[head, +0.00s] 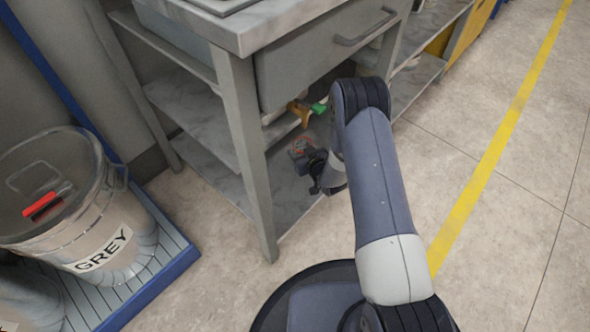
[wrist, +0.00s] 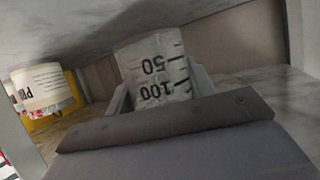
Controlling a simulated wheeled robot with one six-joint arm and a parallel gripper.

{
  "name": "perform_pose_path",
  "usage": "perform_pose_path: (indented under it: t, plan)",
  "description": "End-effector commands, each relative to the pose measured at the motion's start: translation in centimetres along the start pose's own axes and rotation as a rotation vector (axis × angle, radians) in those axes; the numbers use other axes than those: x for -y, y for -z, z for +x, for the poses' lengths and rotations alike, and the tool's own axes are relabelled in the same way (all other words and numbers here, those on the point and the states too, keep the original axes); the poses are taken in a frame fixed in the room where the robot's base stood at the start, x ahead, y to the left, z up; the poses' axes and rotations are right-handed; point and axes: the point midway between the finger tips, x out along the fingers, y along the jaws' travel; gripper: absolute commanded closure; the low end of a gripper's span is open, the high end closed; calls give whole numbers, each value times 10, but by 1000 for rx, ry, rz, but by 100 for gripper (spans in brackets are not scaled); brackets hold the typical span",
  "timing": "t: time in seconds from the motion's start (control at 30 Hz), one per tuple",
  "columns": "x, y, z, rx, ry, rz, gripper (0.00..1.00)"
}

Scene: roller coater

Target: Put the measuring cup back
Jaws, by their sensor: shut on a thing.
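The measuring cup (wrist: 153,66) is whitish and translucent, with black marks 50 and 100. In the wrist view it sits between the two fingers of my gripper (wrist: 160,90), which is shut on it. In the head view my gripper (head: 303,152) reaches under the grey bench, in the open space between its shelves. The cup cannot be made out clearly there. Whether the cup touches a shelf cannot be told.
The bench (head: 233,110) has a drawer (head: 320,50) above my gripper and a leg (head: 250,165) left of it. Orange and green items (head: 303,111) lie close above the gripper. A labelled jar (wrist: 40,88) stands at left in the wrist view. A GREY bucket (head: 85,225) stands left.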

Motion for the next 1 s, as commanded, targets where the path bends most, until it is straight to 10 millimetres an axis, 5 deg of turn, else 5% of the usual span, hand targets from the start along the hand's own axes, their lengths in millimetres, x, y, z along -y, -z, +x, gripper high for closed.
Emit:
perform_pose_path:
  t: [0.7, 1.0]
  plan:
    - [1, -91, 38, 2, 1, -1, 74]
    - [0, -93, 39, 0, 1, -1, 74]
